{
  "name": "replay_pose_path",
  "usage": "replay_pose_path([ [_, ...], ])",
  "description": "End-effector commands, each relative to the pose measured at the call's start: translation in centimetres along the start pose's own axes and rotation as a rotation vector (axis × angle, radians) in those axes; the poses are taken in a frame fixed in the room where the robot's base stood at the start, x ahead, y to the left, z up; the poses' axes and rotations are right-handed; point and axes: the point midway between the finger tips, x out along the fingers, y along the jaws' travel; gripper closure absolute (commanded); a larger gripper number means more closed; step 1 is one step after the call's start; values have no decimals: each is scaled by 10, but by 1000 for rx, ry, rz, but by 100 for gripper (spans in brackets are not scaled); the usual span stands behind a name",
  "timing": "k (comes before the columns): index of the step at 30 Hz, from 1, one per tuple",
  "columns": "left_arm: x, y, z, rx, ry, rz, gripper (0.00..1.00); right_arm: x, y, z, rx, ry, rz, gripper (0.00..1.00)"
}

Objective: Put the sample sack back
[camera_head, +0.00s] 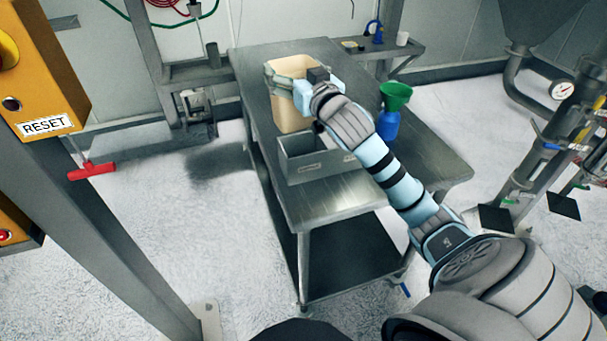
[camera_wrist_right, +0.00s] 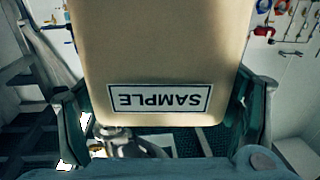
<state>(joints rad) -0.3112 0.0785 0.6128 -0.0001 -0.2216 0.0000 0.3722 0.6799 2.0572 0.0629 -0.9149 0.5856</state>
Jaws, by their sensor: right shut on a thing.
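The tan sample sack (camera_head: 290,117) is upright at the table's left side, just behind the grey metal bin (camera_head: 315,166). My right gripper (camera_head: 291,82) is shut on the sack, with its fingers on either side of the upper part. In the right wrist view the sack (camera_wrist_right: 160,45) fills the middle, its "SAMPLE" label upside down, between the two fingers (camera_wrist_right: 158,118). The bin's wall hides part of the sack's lower end, so I cannot tell whether it touches the table. My left gripper is not in view.
The steel table (camera_head: 330,207) holds a blue bottle (camera_head: 387,127) with a green funnel (camera_head: 396,93), right of my right arm. A small side shelf (camera_head: 385,50) stands behind. An orange panel (camera_head: 45,70) and post are at left, pipework (camera_head: 530,165) at right. The table's front is clear.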

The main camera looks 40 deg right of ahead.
Motion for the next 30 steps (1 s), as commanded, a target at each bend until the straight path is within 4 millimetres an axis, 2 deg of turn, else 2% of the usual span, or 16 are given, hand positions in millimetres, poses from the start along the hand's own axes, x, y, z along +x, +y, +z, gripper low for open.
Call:
replay_pose_path([
  [3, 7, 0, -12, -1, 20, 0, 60, 10, 22, -18, 2, 2, 85, 63],
  [6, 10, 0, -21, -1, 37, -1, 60, 13, 29, -13, 1, -4, 114, 63],
  [8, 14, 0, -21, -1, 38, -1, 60, 13, 30, 3, -2, -7, 116, 63],
  [15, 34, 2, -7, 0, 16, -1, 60, 12, 28, 96, -1, -7, 113, 63],
  [18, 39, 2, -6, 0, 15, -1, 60, 12, 28, 122, -1, -4, 112, 63],
  [22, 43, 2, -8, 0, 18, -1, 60, 12, 28, 138, -2, -2, 113, 63],
  [27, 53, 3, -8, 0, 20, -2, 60, 12, 28, 172, -1, -2, 112, 63],
  [30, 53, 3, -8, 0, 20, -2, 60, 12, 28, 176, -2, 0, 111, 63],
])
